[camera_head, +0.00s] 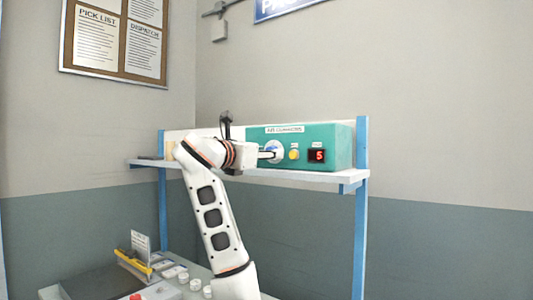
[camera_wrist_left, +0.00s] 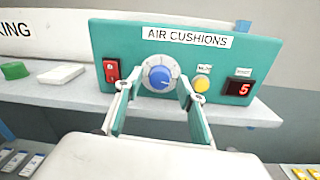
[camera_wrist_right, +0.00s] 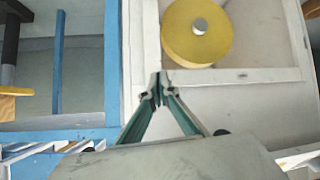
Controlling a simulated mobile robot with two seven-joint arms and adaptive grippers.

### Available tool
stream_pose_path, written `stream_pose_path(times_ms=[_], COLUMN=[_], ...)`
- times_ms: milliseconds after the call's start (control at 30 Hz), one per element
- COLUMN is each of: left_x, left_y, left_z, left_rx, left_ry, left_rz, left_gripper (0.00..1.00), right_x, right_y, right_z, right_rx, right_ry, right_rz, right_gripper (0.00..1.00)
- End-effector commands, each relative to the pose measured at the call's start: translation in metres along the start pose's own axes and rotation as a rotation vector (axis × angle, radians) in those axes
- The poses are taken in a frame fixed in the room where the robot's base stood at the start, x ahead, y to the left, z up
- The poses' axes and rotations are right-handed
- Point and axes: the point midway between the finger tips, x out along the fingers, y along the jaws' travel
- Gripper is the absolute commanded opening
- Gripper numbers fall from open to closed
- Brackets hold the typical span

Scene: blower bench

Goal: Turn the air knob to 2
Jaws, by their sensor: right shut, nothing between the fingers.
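The air knob (camera_wrist_left: 160,76) is blue on a white round dial, on the front of the teal AIR CUSHIONS box (camera_wrist_left: 118,50). The dial also shows in the head view (camera_head: 274,150), partly covered by my gripper. The red display (camera_wrist_left: 243,88) reads 5. My left gripper (camera_wrist_left: 155,92) is open, with its fingertips spread on either side of the dial; I cannot tell whether they touch the knob. In the head view, my left gripper (camera_head: 268,154) is at the box front. My right gripper (camera_wrist_right: 157,90) is shut and empty, away from the box.
A red switch (camera_wrist_left: 111,72) is left of the dial, and a yellow button (camera_wrist_left: 201,83) is right of it. The box stands on a white shelf (camera_head: 310,175) with blue posts. A yellow roll (camera_wrist_right: 196,32) lies ahead of my right gripper.

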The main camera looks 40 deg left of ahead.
Motion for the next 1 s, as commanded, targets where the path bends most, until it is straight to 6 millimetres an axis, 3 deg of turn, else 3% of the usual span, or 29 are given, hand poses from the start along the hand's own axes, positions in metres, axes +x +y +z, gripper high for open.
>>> stream_pose_path(times_ms=[267, 400, 767, 1000], left_x=[0.0015, 0.0014, 0.0014, 0.0015], left_y=[0.0003, 0.0003, -0.0001, -0.0006], left_z=[-0.0002, -0.0002, -0.0002, 0.0004], left_rx=[0.000, 0.000, -0.031, -0.155], left_ry=[0.000, 0.000, 0.001, 0.006], left_rz=[0.001, 0.001, 0.000, -0.002], left_gripper=[0.37, 0.01, 0.01, 0.01], right_x=[0.0003, 0.0004, 0.0008, 0.0016], right_y=[0.0001, 0.0002, 0.0002, 0.0000], right_z=[0.0004, 0.0003, 0.0007, 0.0026], right_rx=[0.000, 0.000, 0.000, -0.001], right_ry=[0.000, 0.000, -0.001, -0.003], right_rz=[0.000, 0.000, 0.000, 0.000], right_gripper=[0.00, 0.00, 0.00, 0.00])
